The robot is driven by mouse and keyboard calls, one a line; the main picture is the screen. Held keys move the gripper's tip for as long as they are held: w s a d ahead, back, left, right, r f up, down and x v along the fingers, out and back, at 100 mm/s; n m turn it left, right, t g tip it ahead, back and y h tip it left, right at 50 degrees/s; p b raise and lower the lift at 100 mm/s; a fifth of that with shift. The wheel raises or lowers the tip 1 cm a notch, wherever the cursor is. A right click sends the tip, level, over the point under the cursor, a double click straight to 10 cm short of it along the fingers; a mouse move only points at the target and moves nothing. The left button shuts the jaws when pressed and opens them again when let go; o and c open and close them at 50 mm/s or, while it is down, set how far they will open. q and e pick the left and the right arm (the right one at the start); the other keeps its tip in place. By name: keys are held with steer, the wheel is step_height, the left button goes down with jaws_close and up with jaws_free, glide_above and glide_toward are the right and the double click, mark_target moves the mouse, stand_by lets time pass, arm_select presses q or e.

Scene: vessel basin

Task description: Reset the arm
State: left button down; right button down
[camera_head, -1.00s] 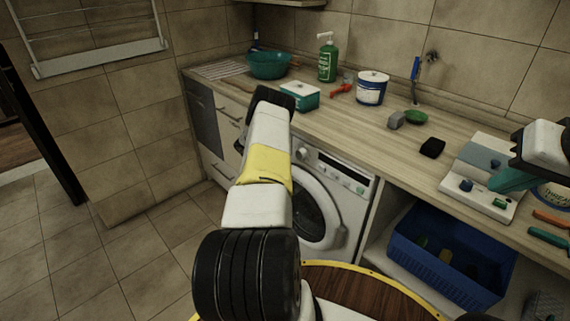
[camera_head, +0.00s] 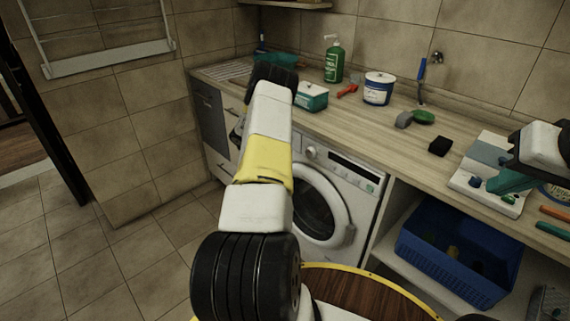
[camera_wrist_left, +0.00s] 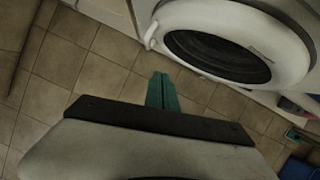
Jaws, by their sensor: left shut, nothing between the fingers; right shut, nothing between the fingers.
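My left arm (camera_head: 268,150) reaches forward across the middle of the head view and hides part of the counter and cabinets. Its fingertips are not clear there. In the left wrist view my left gripper (camera_wrist_left: 162,92) has its teal fingers together and empty, over the tiled floor, with the washing machine (camera_wrist_left: 235,45) beyond it. My right gripper (camera_head: 512,182) is at the right edge of the head view, its teal fingers shut and empty, over or close to a white and grey board (camera_head: 487,152) on the counter. I cannot tell if it touches.
The wooden counter (camera_head: 350,125) holds a soap bottle (camera_head: 333,60), a white and blue tub (camera_head: 378,88), a teal box (camera_head: 312,97), a black block (camera_head: 440,146) and a partly hidden teal basin (camera_head: 285,62). A blue crate (camera_head: 455,265) sits below. Floor at left is clear.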

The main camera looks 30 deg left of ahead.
arm_select(q)
steer(key=shift+v, duration=1.65)
